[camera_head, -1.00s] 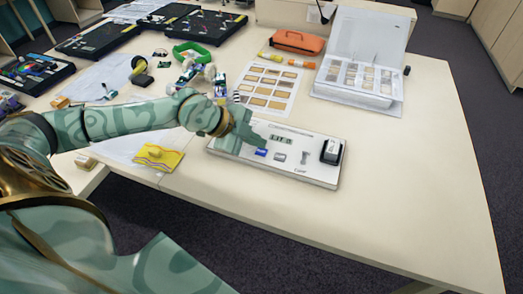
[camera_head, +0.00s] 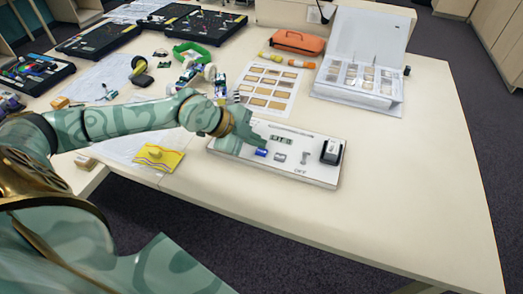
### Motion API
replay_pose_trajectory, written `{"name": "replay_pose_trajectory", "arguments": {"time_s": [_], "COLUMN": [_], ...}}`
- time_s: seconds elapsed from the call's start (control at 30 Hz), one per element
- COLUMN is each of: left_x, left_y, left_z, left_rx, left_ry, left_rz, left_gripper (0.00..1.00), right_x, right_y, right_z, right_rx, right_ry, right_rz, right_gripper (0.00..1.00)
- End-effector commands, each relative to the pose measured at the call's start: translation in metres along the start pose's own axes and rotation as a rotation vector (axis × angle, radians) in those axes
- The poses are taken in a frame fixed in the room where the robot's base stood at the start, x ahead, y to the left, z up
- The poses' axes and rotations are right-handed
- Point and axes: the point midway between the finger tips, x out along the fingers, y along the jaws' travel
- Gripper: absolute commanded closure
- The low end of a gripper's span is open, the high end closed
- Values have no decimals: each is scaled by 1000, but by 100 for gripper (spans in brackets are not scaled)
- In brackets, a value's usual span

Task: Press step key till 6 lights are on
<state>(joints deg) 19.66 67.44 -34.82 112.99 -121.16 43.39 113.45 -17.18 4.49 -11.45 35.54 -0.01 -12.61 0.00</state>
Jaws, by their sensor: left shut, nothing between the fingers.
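A white control box (camera_head: 235,150) lies on the table in the head view. It has a small dark strip of lights (camera_head: 282,140), a blue key (camera_head: 261,153), a grey key (camera_head: 279,156), a small lever (camera_head: 304,158) and a black block (camera_head: 331,151) at its right end. How many lights are lit is too small to tell, and I cannot read which key is the step key. My left gripper (camera_head: 262,143) is shut and empty, over the left part of the box, its tips just behind the blue key. I cannot tell whether it touches anything. My right gripper is out of view.
A sheet of tan cards (camera_head: 268,87) lies behind the box, with an open white binder (camera_head: 356,92) and an orange case (camera_head: 297,41) farther back. A yellow piece (camera_head: 160,157) lies left of the box. The table's right side is clear.

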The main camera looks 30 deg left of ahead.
Motion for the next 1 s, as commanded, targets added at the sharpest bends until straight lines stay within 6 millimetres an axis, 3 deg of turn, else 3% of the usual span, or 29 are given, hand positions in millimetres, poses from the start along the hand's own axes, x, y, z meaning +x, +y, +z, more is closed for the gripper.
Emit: {"name": "replay_pose_trajectory", "arguments": {"time_s": [1.0], "left_x": [6], "left_y": [4], "left_z": [4], "left_rx": [0], "left_ry": [0], "left_rz": [0], "left_gripper": [100], "right_x": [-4], "right_y": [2], "right_z": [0], "right_rx": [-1], "right_ry": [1], "right_rz": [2], "right_gripper": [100]}}
